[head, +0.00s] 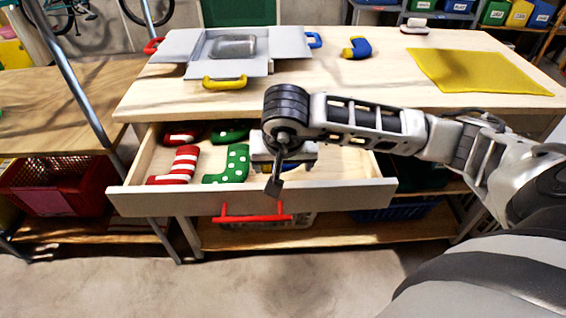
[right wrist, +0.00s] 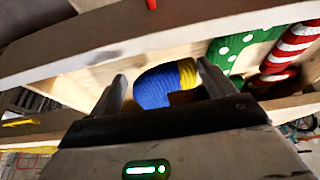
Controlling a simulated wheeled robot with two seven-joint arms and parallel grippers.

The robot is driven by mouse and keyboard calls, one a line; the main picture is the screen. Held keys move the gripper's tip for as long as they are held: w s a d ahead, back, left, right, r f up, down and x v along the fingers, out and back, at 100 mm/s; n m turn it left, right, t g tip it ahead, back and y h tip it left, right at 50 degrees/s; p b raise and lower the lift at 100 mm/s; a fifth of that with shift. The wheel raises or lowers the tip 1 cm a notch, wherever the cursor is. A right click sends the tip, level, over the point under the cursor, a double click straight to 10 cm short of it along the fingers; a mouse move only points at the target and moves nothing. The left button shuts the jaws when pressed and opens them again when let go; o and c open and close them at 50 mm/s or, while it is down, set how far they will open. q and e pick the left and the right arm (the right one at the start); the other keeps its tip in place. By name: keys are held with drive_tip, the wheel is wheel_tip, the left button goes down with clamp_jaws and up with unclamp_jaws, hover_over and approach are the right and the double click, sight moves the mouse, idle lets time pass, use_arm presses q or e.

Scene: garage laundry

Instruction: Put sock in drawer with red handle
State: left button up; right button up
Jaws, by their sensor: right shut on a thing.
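The drawer (head: 340,197) with the red handle (head: 230,219) is pulled open under the table top. My right gripper (head: 283,170) reaches down into the drawer's middle, behind its front panel. It is shut on a blue sock with a yellow part (right wrist: 155,88), seen between its fingers in the right wrist view; in the head view the gripper mostly hides this sock. A red-and-white striped sock (head: 180,166) and a green sock with white dots (head: 236,165) lie in the drawer to the left. Another blue and yellow sock (head: 357,48) lies on the table top. My left gripper is out of view.
A grey open-flapped box (head: 205,72) with red, yellow and blue handles stands on the table's left part. A yellow cloth (head: 475,70) lies on the right. A red basket (head: 60,190) sits on the left shelf. The drawer's right part looks empty.

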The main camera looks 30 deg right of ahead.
drive_tip(key=o, duration=0.9)
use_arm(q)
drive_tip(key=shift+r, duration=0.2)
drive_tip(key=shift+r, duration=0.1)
use_arm(e)
drive_tip(key=shift+r, duration=0.1)
drive_tip(key=shift+r+p, duration=0.35)
drive_tip(key=shift+p, duration=0.2)
use_arm(q)
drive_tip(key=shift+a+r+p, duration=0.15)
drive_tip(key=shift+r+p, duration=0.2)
drive_tip(key=shift+p, duration=0.45)
use_arm(e)
drive_tip(key=v, duration=1.2)
drive_tip(key=shift+r, duration=0.2)
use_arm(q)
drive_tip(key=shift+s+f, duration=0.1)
